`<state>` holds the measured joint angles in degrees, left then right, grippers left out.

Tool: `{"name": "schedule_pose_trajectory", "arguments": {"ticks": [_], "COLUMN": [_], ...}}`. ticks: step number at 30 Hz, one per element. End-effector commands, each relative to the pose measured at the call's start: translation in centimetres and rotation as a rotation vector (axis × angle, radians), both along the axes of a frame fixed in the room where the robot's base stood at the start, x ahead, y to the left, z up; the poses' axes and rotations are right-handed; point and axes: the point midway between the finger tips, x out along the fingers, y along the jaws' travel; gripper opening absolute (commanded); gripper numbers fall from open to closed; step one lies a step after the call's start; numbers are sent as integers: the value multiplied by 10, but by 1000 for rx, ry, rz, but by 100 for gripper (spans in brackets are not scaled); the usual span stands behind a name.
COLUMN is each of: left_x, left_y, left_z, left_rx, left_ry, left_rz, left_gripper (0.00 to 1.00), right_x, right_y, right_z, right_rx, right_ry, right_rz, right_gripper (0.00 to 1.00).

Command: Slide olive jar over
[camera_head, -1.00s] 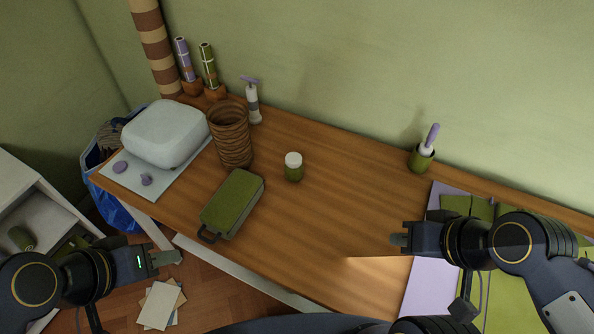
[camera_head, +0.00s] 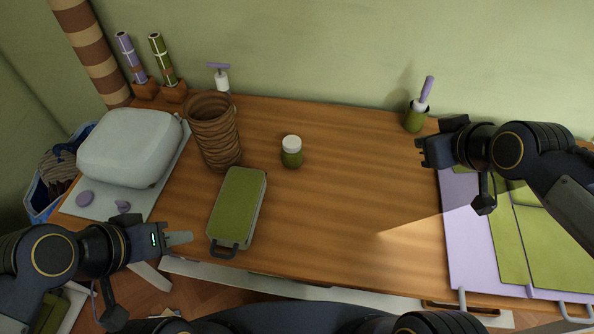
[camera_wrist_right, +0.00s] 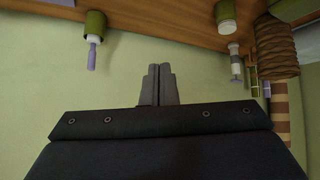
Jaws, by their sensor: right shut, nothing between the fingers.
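The olive jar (camera_head: 292,152), a small green jar with a white lid, stands upright near the middle of the wooden table. It also shows at the top of the right wrist view (camera_wrist_right: 226,14). My right gripper (camera_head: 424,150) is to the right of the jar, well apart from it, near the wall side of the table. Its fingers are shut and empty in the right wrist view (camera_wrist_right: 158,85). My left gripper (camera_head: 188,238) is at the table's front left edge, apart from the jar; its fingertips look close together, but I cannot tell whether they touch.
A green case (camera_head: 238,208) lies left of the jar, with a brown ribbed vase (camera_head: 214,130) behind it. A green pot with a purple-handled brush (camera_head: 414,118) stands near my right gripper. A lilac and green mat (camera_head: 462,235) lies at right.

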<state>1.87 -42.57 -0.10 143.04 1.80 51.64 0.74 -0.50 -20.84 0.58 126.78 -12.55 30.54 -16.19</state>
Motion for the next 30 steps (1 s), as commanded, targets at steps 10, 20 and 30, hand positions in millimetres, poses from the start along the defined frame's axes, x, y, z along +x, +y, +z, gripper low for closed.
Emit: {"name": "schedule_pose_trajectory", "arguments": {"ticks": [10,20,30], "left_x": [0,0,0], "left_y": [0,0,0], "left_z": [-77,-193,-227], "left_rx": [0,0,0], "left_ry": [0,1,0], "left_rz": [0,0,0], "left_gripper": [36,36,36], "right_x": [122,292,325], "right_y": [12,124,198], "right_z": [-40,-137,-184], "right_rx": [-322,-856,-1060], "right_ry": [-281,-860,-1165], "right_rz": [254,713,882], "right_gripper": [0,0,0]}}
